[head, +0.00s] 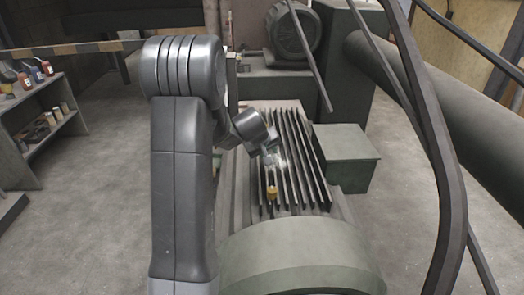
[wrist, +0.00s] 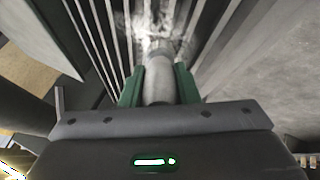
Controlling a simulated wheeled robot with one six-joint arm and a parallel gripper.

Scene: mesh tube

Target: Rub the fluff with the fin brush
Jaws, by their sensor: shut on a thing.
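My gripper (wrist: 158,82) has green fingers and is shut on the fin brush (wrist: 158,80), seen in the wrist view as a grey cylindrical handle between them. The handle points away from the gripper, toward the fins. White fluff (wrist: 160,22) lies on and between the dark fins just beyond the brush's far end. The fluff (head: 281,160) also shows in the head view, on the upper middle of the fin bank, just below the arm's end. The brush tip appears to be at the fluff; I cannot tell whether they touch.
Long parallel fins (head: 310,165) run away from me on the machine. A small yellow-brown piece (head: 272,192) sits among them, nearer. A green box (head: 345,155) stands right of the fins, and a rounded cover (head: 300,255) in front. Thick pipes (head: 440,130) cross the right side.

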